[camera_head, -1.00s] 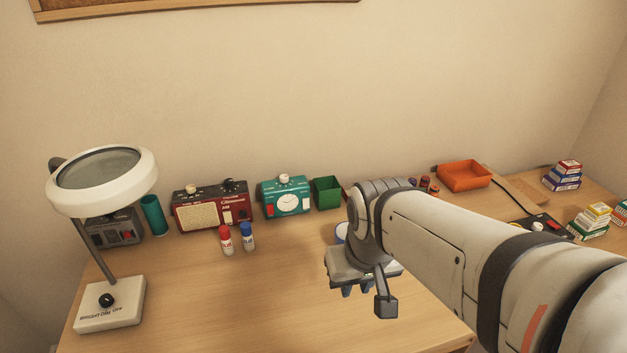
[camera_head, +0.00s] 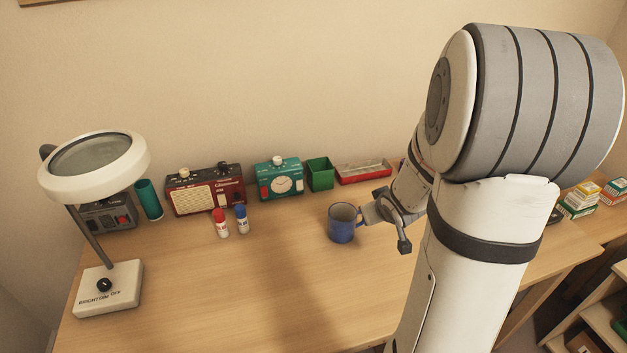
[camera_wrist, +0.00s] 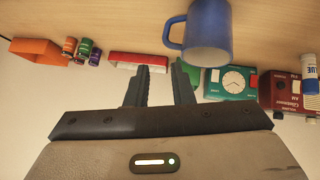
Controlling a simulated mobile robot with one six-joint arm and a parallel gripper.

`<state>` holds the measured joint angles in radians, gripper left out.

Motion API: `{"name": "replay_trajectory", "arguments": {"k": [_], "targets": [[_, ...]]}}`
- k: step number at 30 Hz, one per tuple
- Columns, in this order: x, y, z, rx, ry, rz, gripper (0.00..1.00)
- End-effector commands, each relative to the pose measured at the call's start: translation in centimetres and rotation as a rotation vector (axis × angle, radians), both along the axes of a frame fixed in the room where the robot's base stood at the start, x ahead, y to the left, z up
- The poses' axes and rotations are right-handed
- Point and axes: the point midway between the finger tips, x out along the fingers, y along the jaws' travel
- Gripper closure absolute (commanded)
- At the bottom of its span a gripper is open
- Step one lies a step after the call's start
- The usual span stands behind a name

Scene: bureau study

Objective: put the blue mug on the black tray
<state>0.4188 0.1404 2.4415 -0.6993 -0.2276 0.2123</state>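The blue mug (camera_head: 342,225) stands upright on the desk, right of the two small bottles. My gripper (camera_head: 368,213) is low over the desk at the mug's right side. Its two fingers (camera_wrist: 165,70) are apart with nothing between them. In the head view I cannot tell whether a finger touches the mug. I cannot make out a black tray; my arm covers the right part of the desk.
A red shallow tray (camera_head: 364,173), a green bin (camera_head: 320,174), a teal clock (camera_head: 279,181) and a red radio (camera_head: 205,190) line the wall. Red (camera_head: 221,224) and blue (camera_head: 241,220) bottles stand left of the mug. A magnifier lamp (camera_head: 108,284) is at left. The front desk is clear.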

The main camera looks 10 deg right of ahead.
Motion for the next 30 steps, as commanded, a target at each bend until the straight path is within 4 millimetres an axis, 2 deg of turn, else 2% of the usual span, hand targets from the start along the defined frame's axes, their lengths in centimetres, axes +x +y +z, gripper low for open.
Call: {"name": "replay_trajectory", "arguments": {"k": [1, 3, 9, 17, 26, 30], "targets": [[0.7, -1.4, -1.6, 0.01, -0.038, 0.021, 0.79], [1.6, -2.2, -3.2, 0.042, -0.11, 0.069, 0.79], [2.0, -2.8, -6.4, 0.186, -0.292, 0.179, 0.79], [1.6, -2.4, -7.5, 0.302, -0.413, 0.232, 0.79], [4.4, -1.7, -8.7, 0.31, -0.421, 0.236, 0.79], [6.2, -1.5, -9.7, 0.31, -0.42, 0.235, 0.79]]}}
